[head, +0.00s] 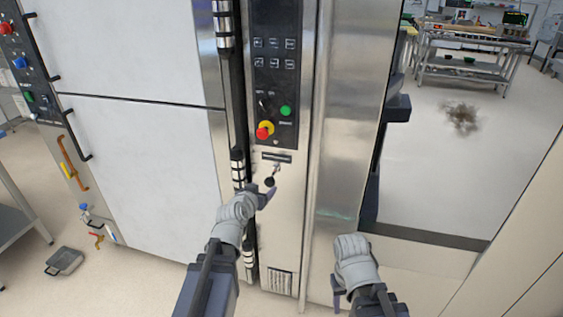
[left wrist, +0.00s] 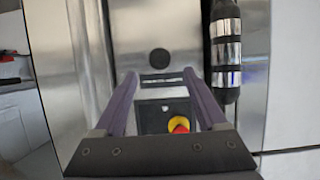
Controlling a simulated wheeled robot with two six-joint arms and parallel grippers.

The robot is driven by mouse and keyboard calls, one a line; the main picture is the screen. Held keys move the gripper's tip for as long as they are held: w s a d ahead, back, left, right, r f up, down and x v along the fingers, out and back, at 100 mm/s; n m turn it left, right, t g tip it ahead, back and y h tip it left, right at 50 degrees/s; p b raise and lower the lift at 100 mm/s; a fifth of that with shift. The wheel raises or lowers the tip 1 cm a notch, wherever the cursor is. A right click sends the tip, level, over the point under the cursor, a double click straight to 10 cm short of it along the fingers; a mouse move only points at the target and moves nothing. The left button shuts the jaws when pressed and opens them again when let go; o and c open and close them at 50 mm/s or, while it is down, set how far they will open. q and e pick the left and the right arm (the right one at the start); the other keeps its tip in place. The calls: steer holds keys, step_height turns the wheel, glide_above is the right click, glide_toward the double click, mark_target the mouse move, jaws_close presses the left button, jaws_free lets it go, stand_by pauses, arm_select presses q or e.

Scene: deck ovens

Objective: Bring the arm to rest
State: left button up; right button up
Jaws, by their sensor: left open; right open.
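My left gripper (head: 266,193) is in front of the steel oven's control column, just below a small black round knob (head: 270,181). In the left wrist view my left gripper (left wrist: 162,78) has its two purple fingers spread apart with nothing held between them. The black knob (left wrist: 159,58) lies beyond the fingertips, and the red and yellow stop button (left wrist: 179,125) shows between the fingers. I cannot tell whether the fingers touch the panel. My right gripper (head: 338,292) is low in front of the steel side panel, partly hidden by its own wrist, and appears empty.
The black control panel (head: 275,75) has a green button (head: 285,111) and the stop button (head: 265,130). A black vertical bar (head: 236,100) runs beside it. Large pale oven doors (head: 140,150) stand left. A grey tray (head: 64,261) lies on the floor. Open floor is at right.

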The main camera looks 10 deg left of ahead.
arm_select(q)
steer(key=s+d+f+m+g+h+p, duration=0.25)
steer(key=s+d+g+p, duration=0.6)
steer(key=d, duration=0.65)
steer(key=s+d+g+y+p, duration=0.2)
steer(key=s+g+y, duration=0.2)
steer(key=s, duration=1.1)
steer(key=shift+s+d+r+m+g+p, duration=0.2)
steer(key=shift+s+m+g+p, duration=0.2)
steer(key=shift+g, duration=0.25)
steer(key=shift+w, duration=0.15)
